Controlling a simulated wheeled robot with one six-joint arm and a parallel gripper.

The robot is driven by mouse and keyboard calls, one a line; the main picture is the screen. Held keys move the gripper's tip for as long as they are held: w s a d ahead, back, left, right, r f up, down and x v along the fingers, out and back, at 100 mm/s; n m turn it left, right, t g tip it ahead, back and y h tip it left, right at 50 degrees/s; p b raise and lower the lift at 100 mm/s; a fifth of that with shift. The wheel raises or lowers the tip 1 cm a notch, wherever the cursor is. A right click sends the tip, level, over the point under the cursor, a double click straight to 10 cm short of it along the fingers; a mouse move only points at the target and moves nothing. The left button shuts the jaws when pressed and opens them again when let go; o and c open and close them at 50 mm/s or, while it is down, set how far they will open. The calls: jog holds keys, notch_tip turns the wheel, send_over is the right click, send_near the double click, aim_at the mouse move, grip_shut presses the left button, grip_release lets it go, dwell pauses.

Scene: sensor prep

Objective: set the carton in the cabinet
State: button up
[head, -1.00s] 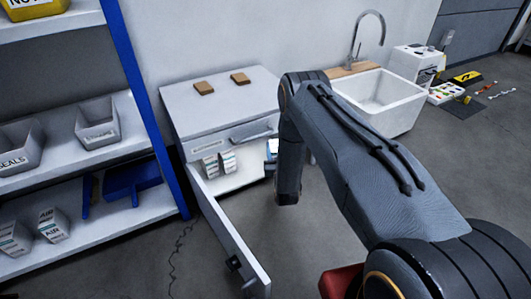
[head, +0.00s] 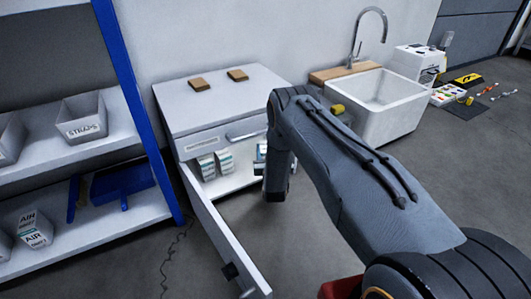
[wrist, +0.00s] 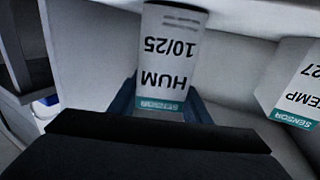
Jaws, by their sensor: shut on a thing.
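The carton, white with a teal band and reading "HUM 10/25" and "SENSOR", shows upside down in the wrist view (wrist: 168,50). My gripper (wrist: 163,103) is shut on it, with a blue finger along each side. In the head view the carton (head: 261,152) shows in part beside my wrist, at the cabinet's open front. My fingertips are mostly hidden there by my arm. The white cabinet (head: 205,108) has its lower compartment open. Two similar cartons (head: 207,166) (head: 225,160) stand inside at the left. One carton reading "TEMP" (wrist: 292,85) is right of the held one in the wrist view.
The cabinet door (head: 225,240) swings out toward me on the left. Two brown blocks (head: 199,84) (head: 237,75) lie on the cabinet top. A shelf rack with a blue post (head: 135,90) stands at left, a sink (head: 385,100) at right. A yellow object (head: 337,108) is near the sink.

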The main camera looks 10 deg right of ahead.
jog(key=shift+w+f, duration=0.15)
jog(key=shift+w, duration=0.05)
jog(key=o, duration=1.1)
jog(key=shift+s+a, duration=0.1)
jog(key=shift+s, duration=0.2)
jog(key=s+p, duration=0.2)
jog(key=s, duration=0.1)
jog(key=s+p, duration=0.1)
jog(key=s, duration=0.3)
jog(key=s+a+p, duration=0.1)
jog(key=s+p, duration=0.1)
jog(key=s, duration=0.2)
jog(key=shift+s+p, duration=0.25)
jog(key=shift+p, duration=0.1)
jog(key=shift+d, duration=0.1)
